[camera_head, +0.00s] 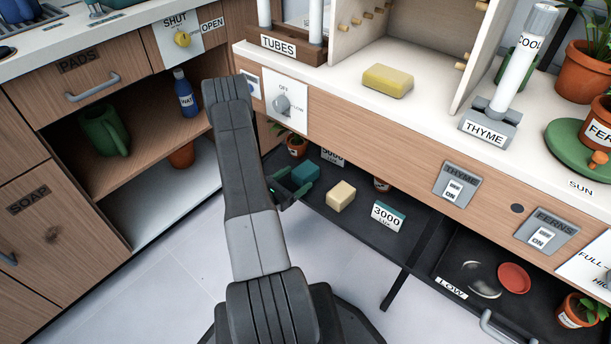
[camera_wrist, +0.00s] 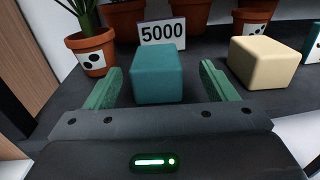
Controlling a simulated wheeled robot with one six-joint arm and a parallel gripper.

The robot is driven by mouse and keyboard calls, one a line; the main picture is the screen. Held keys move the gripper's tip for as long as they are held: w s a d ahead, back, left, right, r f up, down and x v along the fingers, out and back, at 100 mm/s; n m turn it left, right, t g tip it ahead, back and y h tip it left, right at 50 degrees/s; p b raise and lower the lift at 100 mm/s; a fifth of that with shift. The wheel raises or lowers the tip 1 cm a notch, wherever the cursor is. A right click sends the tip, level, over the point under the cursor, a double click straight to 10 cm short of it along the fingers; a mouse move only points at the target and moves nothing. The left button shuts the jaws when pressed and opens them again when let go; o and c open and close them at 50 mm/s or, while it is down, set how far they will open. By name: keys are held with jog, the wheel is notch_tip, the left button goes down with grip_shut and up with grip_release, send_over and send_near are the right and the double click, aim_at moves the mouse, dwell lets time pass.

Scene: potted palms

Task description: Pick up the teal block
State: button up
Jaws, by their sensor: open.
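The teal block (camera_wrist: 158,77) sits on the dark low shelf. In the wrist view it stands between the two green fingers of my gripper (camera_wrist: 160,92), with a gap on each side. The fingers are open and nothing is held. In the head view the teal block (camera_head: 306,173) shows just beyond my gripper (camera_head: 290,188), partly hidden by it.
A cream block (camera_wrist: 264,62) stands right of my gripper. A potted plant (camera_wrist: 90,50) stands to the left and a 5000 sign (camera_wrist: 162,32) behind the teal block. A 3000 sign (camera_head: 388,216) is farther right. The counter front (camera_head: 370,150) overhangs the shelf (camera_head: 340,222).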

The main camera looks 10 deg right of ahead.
aim_at(305, 169)
jog(key=shift+r+b+x, duration=0.15)
jog(key=shift+b+x, duration=0.35)
jog(key=shift+x, duration=0.9)
jog(key=shift+r+b+x, duration=0.15)
jog(key=shift+b+x, duration=0.3)
jog(key=shift+x, duration=0.95)
jog(key=shift+w+a, duration=0.15)
jog(key=shift+w, duration=0.05)
jog(key=shift+c, duration=0.2)
jog(key=c, duration=1.1)
